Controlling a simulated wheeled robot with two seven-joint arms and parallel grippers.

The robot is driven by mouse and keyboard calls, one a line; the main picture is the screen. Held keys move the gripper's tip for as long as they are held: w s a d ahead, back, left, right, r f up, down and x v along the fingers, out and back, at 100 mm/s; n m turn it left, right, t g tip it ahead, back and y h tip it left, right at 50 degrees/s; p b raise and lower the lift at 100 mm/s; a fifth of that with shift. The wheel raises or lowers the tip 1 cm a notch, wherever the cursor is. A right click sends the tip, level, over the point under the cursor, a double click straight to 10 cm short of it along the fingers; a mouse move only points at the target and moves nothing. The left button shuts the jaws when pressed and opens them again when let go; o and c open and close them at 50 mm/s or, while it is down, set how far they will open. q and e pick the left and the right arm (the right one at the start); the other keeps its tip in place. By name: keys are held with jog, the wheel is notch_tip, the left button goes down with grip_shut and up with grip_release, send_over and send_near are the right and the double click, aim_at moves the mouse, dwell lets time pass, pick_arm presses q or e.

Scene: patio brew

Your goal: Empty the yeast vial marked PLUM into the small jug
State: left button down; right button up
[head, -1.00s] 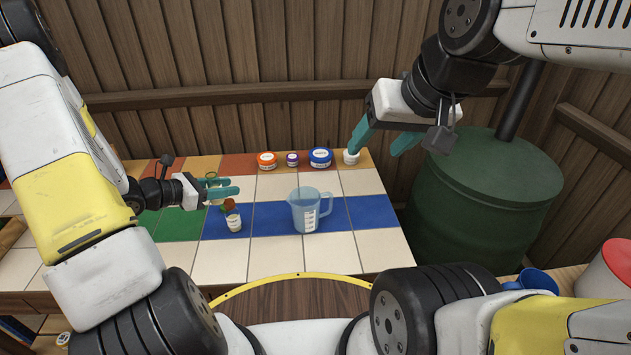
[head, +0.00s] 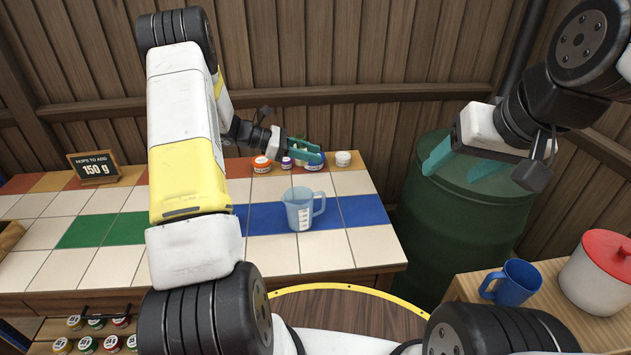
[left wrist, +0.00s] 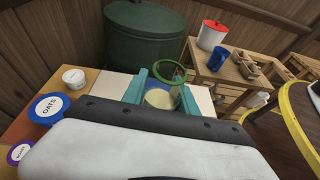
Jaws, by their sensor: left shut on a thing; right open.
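The small jug (head: 299,217), translucent blue with a white scale, stands upright on the blue tile strip. My right gripper (head: 455,165) is open and empty in front of the green barrel.
Tubs with orange (head: 262,165), purple (head: 287,162), blue (head: 314,167) and white (head: 343,159) lids line the back. The blue one reads OATS. A sign (head: 95,168) says 150 g. A blue mug (head: 513,284) and red-lidded pot (head: 598,275) stand right. Tiles around the jug are clear.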

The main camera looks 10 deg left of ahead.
pick_arm(q)
jog(key=w+a+f+m+g+y, duration=0.1)
jog(key=a+f+m+g, duration=0.2)
jog(key=f+m+g, duration=0.3)
jog(key=m+g, duration=0.2)
jog(key=g, duration=0.1)
jog(key=shift+w+f, duration=0.15)
jog(key=shift+w, duration=0.1)
jog(key=shift+s+y, duration=0.1)
jog(key=shift+y, duration=0.3)
